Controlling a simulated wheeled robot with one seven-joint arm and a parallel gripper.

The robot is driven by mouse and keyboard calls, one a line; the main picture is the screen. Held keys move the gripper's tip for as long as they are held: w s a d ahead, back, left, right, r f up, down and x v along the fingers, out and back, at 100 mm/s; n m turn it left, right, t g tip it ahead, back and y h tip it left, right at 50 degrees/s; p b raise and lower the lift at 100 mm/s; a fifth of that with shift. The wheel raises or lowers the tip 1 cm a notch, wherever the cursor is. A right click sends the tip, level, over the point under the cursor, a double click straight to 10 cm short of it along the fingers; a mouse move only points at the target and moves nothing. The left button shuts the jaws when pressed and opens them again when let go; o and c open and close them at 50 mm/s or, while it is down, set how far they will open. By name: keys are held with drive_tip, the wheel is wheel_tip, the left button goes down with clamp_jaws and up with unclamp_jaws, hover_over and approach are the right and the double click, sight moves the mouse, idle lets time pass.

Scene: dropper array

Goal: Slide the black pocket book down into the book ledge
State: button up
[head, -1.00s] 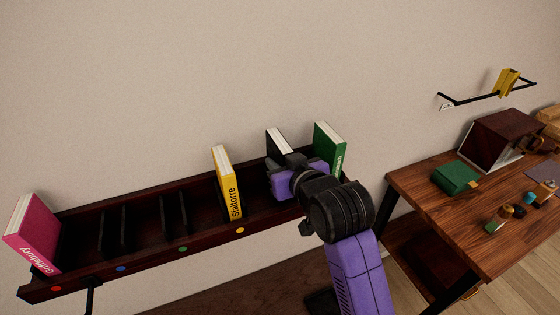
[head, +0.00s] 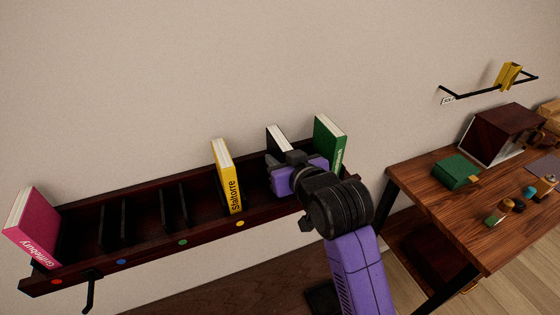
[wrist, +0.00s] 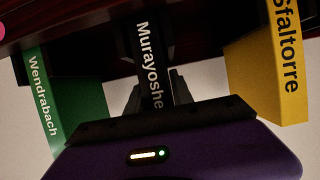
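The black pocket book (head: 277,136), with "Murayoshe" on its spine, stands in the book ledge (head: 205,227) between the yellow and green books. In the wrist view, which looks upside down, the black book (wrist: 152,62) runs between dark dividers at the ledge. My gripper (head: 284,162) is at the book's upper part. In the wrist view my gripper's fingers (wrist: 157,98) lie close against both sides of the book, and it looks shut on it. The book's lower end is hidden in the head view by my gripper and the ledge front.
A yellow book (head: 227,175) stands left of the black one and a green book (head: 330,142) right of it. A magenta book (head: 35,228) leans at the ledge's left end. Empty divided slots lie between. A wooden table (head: 430,195) with small items stands at right.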

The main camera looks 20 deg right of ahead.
drive_tip(key=o, duration=0.4)
drive_tip(key=shift+s, duration=0.1)
drive_tip(key=b+v, duration=0.1)
drive_tip(key=v, duration=0.6)
drive_tip(key=shift+s+r, duration=0.2)
drive_tip(key=shift+s, duration=0.1)
wheel_tip(320, 180, up, 5)
drive_tip(key=w+t, duration=0.1)
drive_tip(key=t, duration=0.2)
drive_tip(key=s+f, duration=0.6)
drive_tip(key=s, duration=0.6)
drive_tip(key=s+f+g, duration=0.1)
drive_tip(key=s+f, duration=0.4)
drive_tip(key=s, duration=0.8)
drive_tip(key=s+f+b, duration=0.1)
drive_tip(key=s+f, duration=0.5)
drive_tip(key=s, duration=0.6)
drive_tip(key=shift+s+f+g, duration=0.2)
drive_tip(key=shift+f+g, duration=0.15)
drive_tip(key=shift+g, duration=0.05)
